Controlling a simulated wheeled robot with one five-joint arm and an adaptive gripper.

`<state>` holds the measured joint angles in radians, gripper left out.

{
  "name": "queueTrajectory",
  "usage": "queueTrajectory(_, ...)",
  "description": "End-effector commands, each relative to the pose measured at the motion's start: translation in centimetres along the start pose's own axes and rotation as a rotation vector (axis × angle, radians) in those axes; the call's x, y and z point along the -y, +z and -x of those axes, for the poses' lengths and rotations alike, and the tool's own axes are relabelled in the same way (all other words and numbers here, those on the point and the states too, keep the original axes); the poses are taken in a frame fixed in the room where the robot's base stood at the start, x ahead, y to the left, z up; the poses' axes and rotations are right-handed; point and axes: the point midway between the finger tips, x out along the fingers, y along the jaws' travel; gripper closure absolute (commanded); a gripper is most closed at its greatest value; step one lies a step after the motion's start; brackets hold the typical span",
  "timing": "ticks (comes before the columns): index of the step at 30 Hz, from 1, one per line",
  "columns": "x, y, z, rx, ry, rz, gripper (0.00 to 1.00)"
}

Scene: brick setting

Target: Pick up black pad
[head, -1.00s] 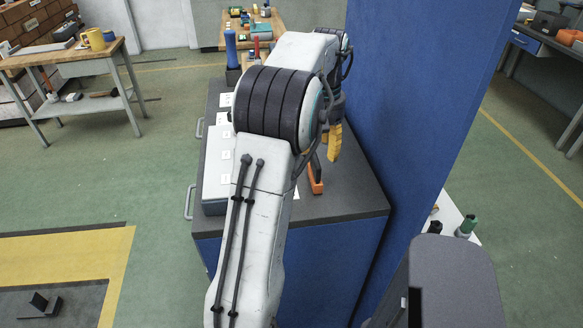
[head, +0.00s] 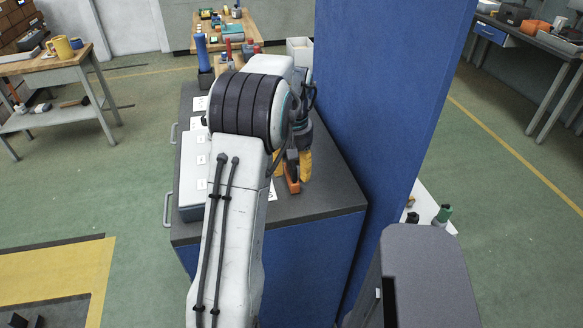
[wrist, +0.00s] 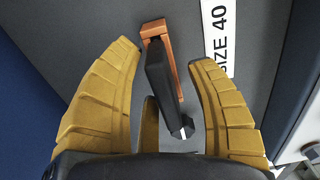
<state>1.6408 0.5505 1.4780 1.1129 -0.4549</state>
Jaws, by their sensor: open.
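The black pad (wrist: 160,78) is a dark block standing in an orange L-shaped holder (wrist: 172,62) in the wrist view. My gripper (wrist: 163,56) is open, with its yellow fingers on either side of the pad. Gaps show between the pad and both fingers. In the head view the orange holder (head: 292,184) sits on the dark cabinet top, below my gripper (head: 291,175).
A white label reading "SIZE 40" (wrist: 218,38) lies right of the holder. A blue partition (head: 375,120) rises close to the right. A pale case (head: 192,170) lies on the cabinet top (head: 318,196) left of my arm. A white box (head: 300,50) stands behind.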

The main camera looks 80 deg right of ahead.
Motion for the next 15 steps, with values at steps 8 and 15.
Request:
queueTrajectory(8, 0.01, 0.0, -0.03, 0.0, 0.0, 0.0, 0.51)
queueTrajectory(15, 0.01, 0.0, -0.02, 0.0, 0.0, 0.0, 0.72)
